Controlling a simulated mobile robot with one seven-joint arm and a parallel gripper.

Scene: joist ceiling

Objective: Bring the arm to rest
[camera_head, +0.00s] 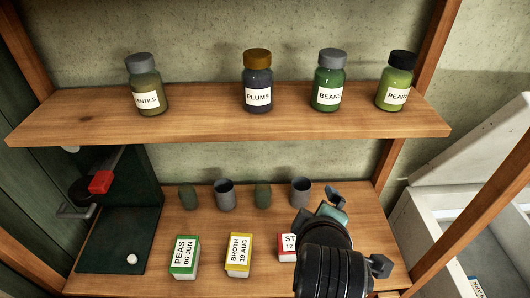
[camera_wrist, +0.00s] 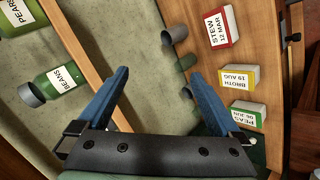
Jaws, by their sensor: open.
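My gripper (camera_head: 333,205) is at the lower right of the head view, reaching over the lower shelf (camera_head: 210,275). In the wrist view my gripper (camera_wrist: 160,76) shows two blue fingers spread wide apart with nothing between them. In the head view my arm covers part of the red-edged stew box (camera_head: 287,246). In the wrist view the whole stew box (camera_wrist: 221,28) shows to the right of the fingers.
The upper shelf (camera_head: 200,125) holds lentils (camera_head: 146,88), plums (camera_head: 257,85), beans (camera_head: 328,85) and pears (camera_head: 396,85) jars. Below stand grey cups (camera_head: 224,195), green objects (camera_head: 188,196), and peas (camera_head: 184,256) and broth (camera_head: 238,254) boxes. A white open container (camera_head: 435,225) is at right.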

